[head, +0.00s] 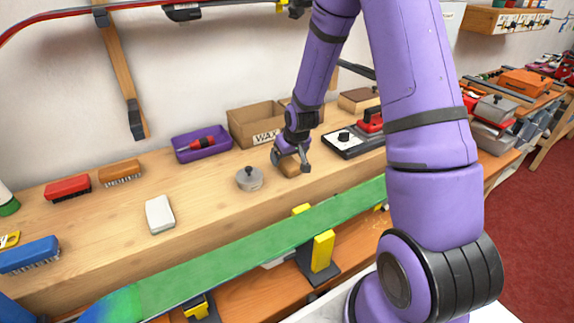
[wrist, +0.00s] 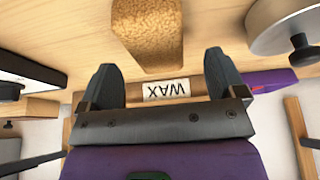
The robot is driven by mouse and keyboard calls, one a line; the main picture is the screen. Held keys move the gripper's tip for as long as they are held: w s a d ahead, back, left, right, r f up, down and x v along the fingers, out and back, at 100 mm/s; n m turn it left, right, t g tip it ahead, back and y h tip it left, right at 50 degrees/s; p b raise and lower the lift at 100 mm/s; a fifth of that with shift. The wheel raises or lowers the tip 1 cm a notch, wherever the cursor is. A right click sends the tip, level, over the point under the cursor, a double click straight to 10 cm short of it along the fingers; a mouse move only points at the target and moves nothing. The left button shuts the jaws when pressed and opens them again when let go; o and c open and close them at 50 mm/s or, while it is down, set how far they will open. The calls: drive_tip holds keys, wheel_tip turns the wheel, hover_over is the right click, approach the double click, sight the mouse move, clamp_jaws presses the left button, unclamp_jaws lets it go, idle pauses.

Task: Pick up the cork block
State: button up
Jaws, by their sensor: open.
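The cork block (head: 289,167) is brown and sits on the wooden bench, partly hidden by my gripper in the head view. In the wrist view the cork block (wrist: 147,32) shows a speckled tan surface at the top centre, cut off by the frame edge. My gripper (head: 291,163) is over it, pointing down. In the wrist view my gripper (wrist: 160,72) is open, with one finger on each side of the block's near end. No contact between the fingers and the block shows.
A grey round tin with a knob (head: 249,179) stands left of the block. A cardboard WAX box (head: 255,126) is behind it, with a purple tray (head: 202,144) to its left. A black-framed plate with a red iron (head: 369,122) lies to the right. A green ski (head: 260,238) runs along the front.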

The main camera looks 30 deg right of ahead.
sight(287, 160)
drive_tip(key=shift+x, duration=1.85)
drive_tip(key=shift+d+f, duration=0.15)
drive_tip(key=shift+f, duration=0.05)
drive_tip(key=c, duration=1.1)
drive_tip(key=shift+r, duration=0.1)
wheel_tip(287, 160, up, 10)
drive_tip(key=shift+r, duration=0.1)
drive_tip(key=shift+o, duration=0.9)
